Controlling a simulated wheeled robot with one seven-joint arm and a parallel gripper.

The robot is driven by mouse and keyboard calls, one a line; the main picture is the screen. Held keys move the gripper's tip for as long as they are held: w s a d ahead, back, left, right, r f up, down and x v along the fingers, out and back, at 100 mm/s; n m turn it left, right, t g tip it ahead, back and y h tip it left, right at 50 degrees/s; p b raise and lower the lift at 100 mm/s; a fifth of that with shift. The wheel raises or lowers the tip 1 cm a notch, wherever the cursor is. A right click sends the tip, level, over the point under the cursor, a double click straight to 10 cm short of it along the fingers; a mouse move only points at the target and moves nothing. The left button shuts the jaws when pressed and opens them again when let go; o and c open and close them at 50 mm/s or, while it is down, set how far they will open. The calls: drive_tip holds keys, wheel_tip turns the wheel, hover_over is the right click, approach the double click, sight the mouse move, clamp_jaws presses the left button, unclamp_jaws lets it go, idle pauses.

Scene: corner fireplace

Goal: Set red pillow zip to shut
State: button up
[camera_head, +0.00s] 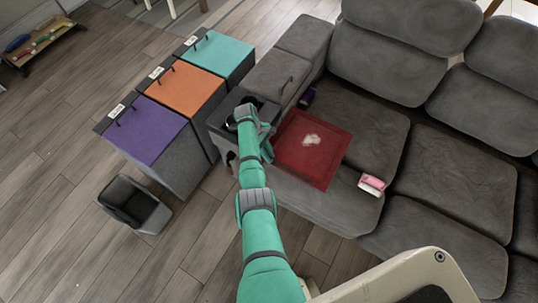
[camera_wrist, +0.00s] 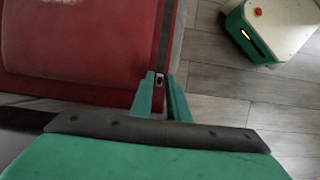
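The red pillow (camera_head: 313,150) lies flat on the left seat of the grey sofa, with a pale patch on its top. In the wrist view the red pillow (camera_wrist: 75,45) fills the upper left, and a dark zip strip (camera_wrist: 166,30) runs along its right edge. A small metal zip pull (camera_wrist: 159,78) sits on this strip. My gripper (camera_wrist: 160,77) has its two teal fingertips close together on either side of the pull and appears shut on it. In the head view my gripper (camera_head: 268,150) is at the pillow's left edge, partly hidden by my arm.
The grey sofa (camera_head: 450,180) surrounds the pillow on the right. A pink-and-white item (camera_head: 372,184) and a dark purple item (camera_head: 307,97) lie near it. Purple, orange and teal lidded boxes (camera_head: 185,88) and a dark bin (camera_head: 134,204) stand left. Wooden floor is clear at lower left.

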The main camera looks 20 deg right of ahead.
drive_tip(key=v, duration=1.1)
